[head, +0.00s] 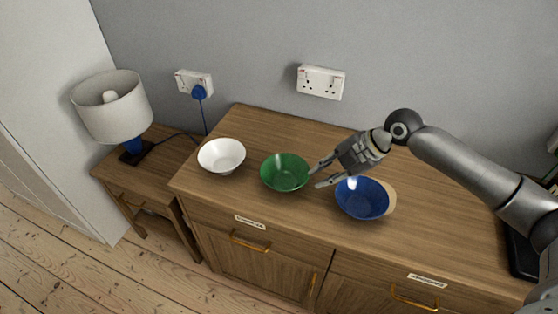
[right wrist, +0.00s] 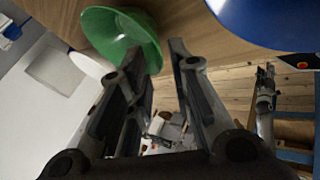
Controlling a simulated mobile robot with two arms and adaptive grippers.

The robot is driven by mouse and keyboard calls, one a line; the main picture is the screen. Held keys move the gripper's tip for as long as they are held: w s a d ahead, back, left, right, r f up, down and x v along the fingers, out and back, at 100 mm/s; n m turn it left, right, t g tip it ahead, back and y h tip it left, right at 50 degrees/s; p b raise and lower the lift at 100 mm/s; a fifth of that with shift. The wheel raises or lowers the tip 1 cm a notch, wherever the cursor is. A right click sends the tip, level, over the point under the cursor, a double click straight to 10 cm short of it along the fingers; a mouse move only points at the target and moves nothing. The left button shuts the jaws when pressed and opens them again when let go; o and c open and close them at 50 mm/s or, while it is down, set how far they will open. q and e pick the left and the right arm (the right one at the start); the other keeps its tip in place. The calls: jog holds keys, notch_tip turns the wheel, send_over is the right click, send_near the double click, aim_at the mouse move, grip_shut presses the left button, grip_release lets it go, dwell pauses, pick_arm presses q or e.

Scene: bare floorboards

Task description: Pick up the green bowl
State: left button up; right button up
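The green bowl (head: 285,172) stands upright on the wooden cabinet top, between a white bowl and a blue bowl. It also shows at the upper left of the right wrist view (right wrist: 115,32). My right gripper (head: 317,177) is just right of the green bowl, its fingers pointing left towards the bowl's right rim. Its two fingers are apart with nothing held between them; the gap also shows in the right wrist view (right wrist: 160,62). I cannot tell whether a fingertip touches the bowl. My left gripper is not in the head view.
The white bowl (head: 221,156) stands left of the green one. A lamp (head: 112,106) stands on a lower side table. The wall with sockets (head: 320,82) is behind.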

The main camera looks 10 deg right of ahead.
aim_at(297, 185)
jog(key=x, duration=0.4)
jog(key=shift+w+a+r+p, duration=0.1)
jog(key=shift+w+a+p, duration=0.1)
jog(key=shift+w+p, duration=0.2)
jog(key=shift+w+a+f, duration=0.1)
jog(key=shift+a+f, duration=0.1)
jog(key=shift+f, duration=0.05)
jog(key=p+x, duration=0.1)
jog(key=x, duration=0.3)
jog(key=shift+a+p, duration=0.25)
jog(key=shift+p, duration=0.05)
jog(key=shift+a+f, duration=0.1)
jog(key=shift+f, duration=0.15)
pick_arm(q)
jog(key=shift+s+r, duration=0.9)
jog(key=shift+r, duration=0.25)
pick_arm(e)
grip_shut()
jog(key=shift+r, duration=0.1)
